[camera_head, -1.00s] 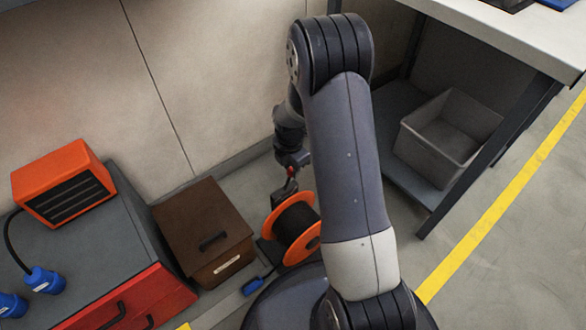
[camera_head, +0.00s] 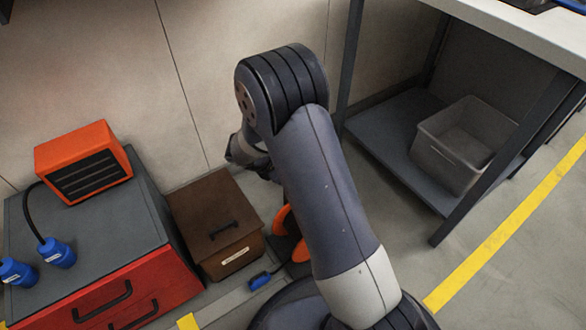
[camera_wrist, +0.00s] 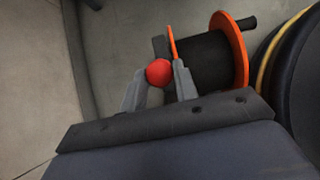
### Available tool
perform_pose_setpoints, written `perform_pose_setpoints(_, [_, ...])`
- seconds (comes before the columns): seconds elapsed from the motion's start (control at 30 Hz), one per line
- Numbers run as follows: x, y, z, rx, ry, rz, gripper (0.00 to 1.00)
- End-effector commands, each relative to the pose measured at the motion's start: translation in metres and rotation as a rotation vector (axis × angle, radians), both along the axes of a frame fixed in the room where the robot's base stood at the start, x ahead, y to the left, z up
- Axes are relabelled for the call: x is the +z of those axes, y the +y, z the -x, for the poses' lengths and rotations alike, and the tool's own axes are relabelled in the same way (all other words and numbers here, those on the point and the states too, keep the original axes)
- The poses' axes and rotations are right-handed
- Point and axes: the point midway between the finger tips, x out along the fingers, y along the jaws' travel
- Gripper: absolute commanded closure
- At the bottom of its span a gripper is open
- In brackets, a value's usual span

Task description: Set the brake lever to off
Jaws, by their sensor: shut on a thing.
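The brake lever's red ball knob (camera_wrist: 158,73) shows between the fingertips of my gripper (camera_wrist: 160,80) in the wrist view. The two grey fingers are closed on it from both sides. The lever's shaft is hidden below the knob. Beside it is the cable reel with orange flanges (camera_wrist: 232,48) and a dark drum. In the head view the reel (camera_head: 288,236) is mostly hidden behind my arm, and the gripper and knob are hidden there too.
A brown box (camera_head: 215,222) with a handle stands left of the reel. A red and grey cabinet (camera_head: 95,225) carries an orange heater (camera_head: 84,160) and blue plugs. At right, a bench has a grey bin (camera_head: 462,145) on its lower shelf. A blue plug (camera_head: 262,280) lies on the floor.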

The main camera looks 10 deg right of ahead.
Motion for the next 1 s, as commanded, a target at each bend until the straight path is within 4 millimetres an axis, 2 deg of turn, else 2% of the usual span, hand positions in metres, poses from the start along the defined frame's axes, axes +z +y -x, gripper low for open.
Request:
perform_pose_setpoints(0.2, [-0.0060, 0.0105, 0.0047, 0.002, 0.004, -0.009, 1.00])
perform_pose_setpoints(0.8, [-0.0115, 0.0146, 0.0078, 0.004, 0.009, -0.011, 1.00])
perform_pose_setpoints(0.83, [-0.0117, 0.0146, 0.0078, 0.004, 0.009, -0.011, 0.70])
perform_pose_setpoints(1.0, [-0.0102, 0.0134, 0.0068, 0.003, 0.007, -0.009, 0.56])
